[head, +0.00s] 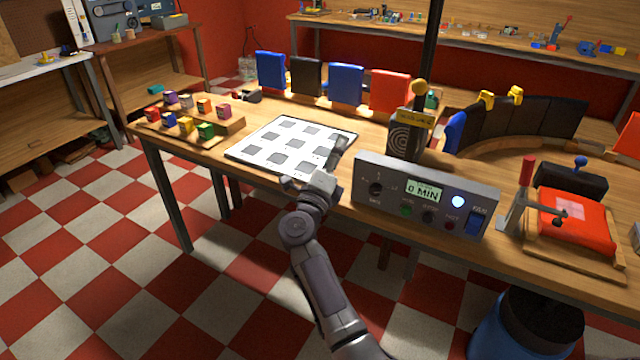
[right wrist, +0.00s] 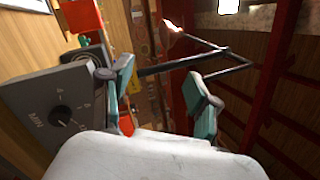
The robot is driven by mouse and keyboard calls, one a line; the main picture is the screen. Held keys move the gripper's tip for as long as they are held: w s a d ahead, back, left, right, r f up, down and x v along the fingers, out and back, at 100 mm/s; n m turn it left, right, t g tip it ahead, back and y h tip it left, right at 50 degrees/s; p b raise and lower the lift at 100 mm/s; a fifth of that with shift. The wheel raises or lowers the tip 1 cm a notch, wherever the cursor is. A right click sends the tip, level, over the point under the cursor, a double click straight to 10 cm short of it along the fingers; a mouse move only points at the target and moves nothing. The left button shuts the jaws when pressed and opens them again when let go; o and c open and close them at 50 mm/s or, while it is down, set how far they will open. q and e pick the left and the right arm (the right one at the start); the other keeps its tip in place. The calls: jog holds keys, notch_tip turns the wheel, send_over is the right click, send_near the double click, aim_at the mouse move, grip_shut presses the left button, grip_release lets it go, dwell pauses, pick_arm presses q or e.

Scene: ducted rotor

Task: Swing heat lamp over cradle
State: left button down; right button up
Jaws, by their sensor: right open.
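In the head view a black upright post (head: 432,50) rises behind the control box and leaves the top edge. In the right wrist view a thin black arm (right wrist: 215,50) bends back to a small glowing end (right wrist: 172,27), which looks like the heat lamp. The lamp head does not show in the head view. A wooden fixture (head: 555,245) with a red block and toggle clamp stands at the right; I cannot tell whether it is the cradle. My right gripper (head: 316,168) is open and empty, left of the control box, over the table's front edge. My left gripper is out of view.
The grey control box (head: 425,197) reads 0 MIN and has a lit blue-white lamp. A white mat (head: 285,146) with dark squares lies left of it. Several coloured blocks stand on a wooden tray (head: 190,137). A curved wooden stand (head: 465,150) with dark panels is at back right.

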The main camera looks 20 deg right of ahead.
jog(key=a+f+n+t+y, duration=0.3)
jog(key=f+n+y, duration=0.1)
jog(key=f+n, duration=0.3)
jog(key=shift+w+a+f+n+y, duration=0.2)
jog(key=shift+w+f+n+y, duration=0.2)
jog(key=shift+f, duration=0.55)
